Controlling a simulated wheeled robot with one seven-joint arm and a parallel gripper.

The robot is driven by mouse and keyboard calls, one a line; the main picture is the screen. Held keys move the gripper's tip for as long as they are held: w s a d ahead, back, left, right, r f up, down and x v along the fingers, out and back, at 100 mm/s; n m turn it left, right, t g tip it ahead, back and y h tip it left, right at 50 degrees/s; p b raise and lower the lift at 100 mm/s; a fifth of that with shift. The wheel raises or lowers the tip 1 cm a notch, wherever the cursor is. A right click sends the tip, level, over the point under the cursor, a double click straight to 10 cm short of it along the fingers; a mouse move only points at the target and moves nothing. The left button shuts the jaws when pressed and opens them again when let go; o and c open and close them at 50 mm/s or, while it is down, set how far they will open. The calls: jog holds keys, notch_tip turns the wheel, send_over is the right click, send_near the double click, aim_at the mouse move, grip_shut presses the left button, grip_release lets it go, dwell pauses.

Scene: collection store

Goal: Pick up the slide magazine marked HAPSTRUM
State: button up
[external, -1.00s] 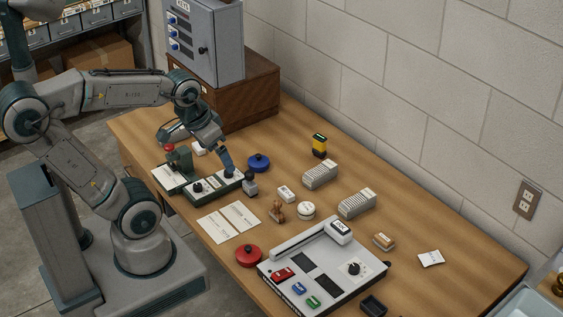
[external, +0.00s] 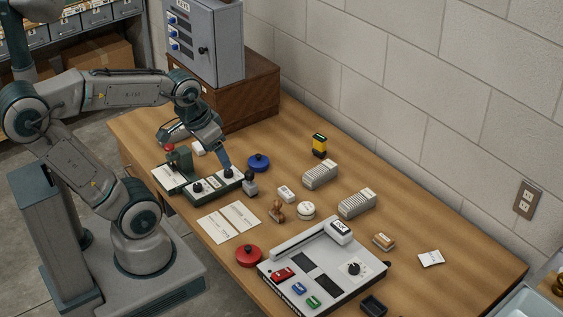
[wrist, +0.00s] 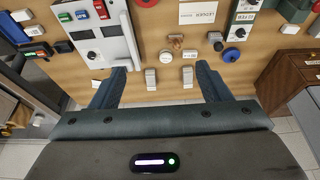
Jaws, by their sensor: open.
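Two pale ribbed slide magazines lie on the wooden table. One (external: 320,174) is nearer the wall cabinet, and the other (external: 357,203) is farther right. In the wrist view they show as the right one (wrist: 187,76) and the left one (wrist: 151,79). Their markings are too small to read, so I cannot tell which is HAPSTRUM. My gripper (wrist: 160,86) is open and empty, with its fingers widely apart. In the wrist view both magazines appear between the fingers. In the external view my gripper is at the left, by the green device, apart from both magazines.
A green device (external: 202,190) with knobs and a blue lid (external: 259,162) are near my gripper. A yellow-black item (external: 319,146) stands behind the magazines. A white eraser-like block (external: 286,194), round white tin (external: 306,210) and wooden stamp (external: 277,213) lie in front. A white console (external: 310,255) is nearer the front.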

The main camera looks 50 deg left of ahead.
jog(key=w+a+b, duration=0.5)
jog(key=w+a, duration=0.7)
jog(key=w, duration=0.2)
jog(key=w+a+f+b, duration=0.1)
jog(key=w+a+f, duration=0.15)
jog(key=a, duration=0.45)
jog(key=w+a+f+b, duration=0.1)
jog(key=w+a, duration=0.3)
jog(key=a, duration=0.4)
jog(key=b, duration=0.6)
send_over(173, 134)
jog(key=s+a, duration=0.3)
jog(key=s, duration=0.1)
notch_tip(173, 134, down, 19)
jog(key=shift+t, duration=0.4)
jog(key=x, duration=0.4)
jog(key=p+x, duration=0.1)
jog(key=x, duration=0.8)
jog(key=shift+d+f+p, duration=0.1)
jog(key=shift+d+p, duration=0.25)
